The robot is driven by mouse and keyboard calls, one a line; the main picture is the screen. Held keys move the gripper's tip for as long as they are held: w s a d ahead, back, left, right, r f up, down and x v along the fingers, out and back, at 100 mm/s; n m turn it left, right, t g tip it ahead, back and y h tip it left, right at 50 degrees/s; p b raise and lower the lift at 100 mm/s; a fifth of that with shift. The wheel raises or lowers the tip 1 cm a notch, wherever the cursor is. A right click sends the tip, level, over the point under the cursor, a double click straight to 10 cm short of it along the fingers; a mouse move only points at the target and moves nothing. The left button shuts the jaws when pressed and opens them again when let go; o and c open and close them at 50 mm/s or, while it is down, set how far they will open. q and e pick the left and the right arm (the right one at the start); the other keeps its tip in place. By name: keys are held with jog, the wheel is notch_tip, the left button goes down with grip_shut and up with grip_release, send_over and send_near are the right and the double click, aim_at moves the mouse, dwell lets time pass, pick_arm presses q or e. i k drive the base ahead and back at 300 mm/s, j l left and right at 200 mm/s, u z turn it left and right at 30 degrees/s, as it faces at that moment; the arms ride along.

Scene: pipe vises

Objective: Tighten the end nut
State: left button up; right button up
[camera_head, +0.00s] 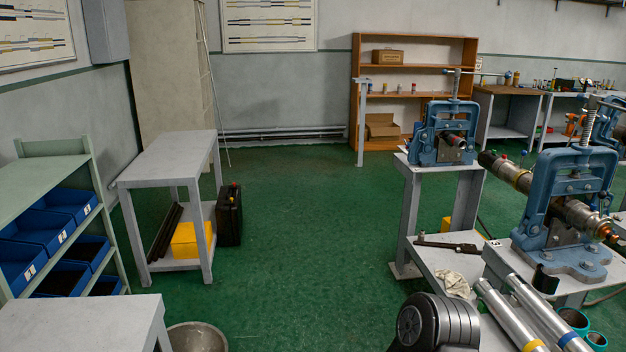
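A blue pipe vise (567,205) stands at the right on a grey stand. It holds a metal pipe assembly (580,216) lying across it. A copper-coloured fitting (606,232) is at the pipe's near right end; I cannot tell for sure whether it is the end nut. A second blue vise (442,135) stands farther back with a short pipe piece (457,141) in it. A dark long tool (447,245), perhaps a wrench, lies on the grey bench between them. Neither of my grippers shows; a dark rounded arm part of mine is at the bottom.
Silver pipes (518,312) and a crumpled cloth (453,283) lie at the lower right. A grey table (168,157) and a green rack with blue bins (45,232) stand left. A metal bucket (197,337) is at the bottom. The green floor (300,230) between is clear.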

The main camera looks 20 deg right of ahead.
aim_at(601, 218)
jog(key=i+l+z, duration=0.15)
jog(key=i+z, duration=0.6)
jog(key=i, duration=0.2)
jog(key=i+j+z, duration=0.2)
jog(key=i+z, duration=0.2)
jog(key=i+j+z, duration=0.75)
jog(key=i, duration=0.15)
jog(key=i+j+z, duration=0.15)
jog(key=j, duration=0.2)
jog(key=i+j+z, duration=0.3)
jog(key=j, duration=0.45)
jog(key=i, duration=0.1)
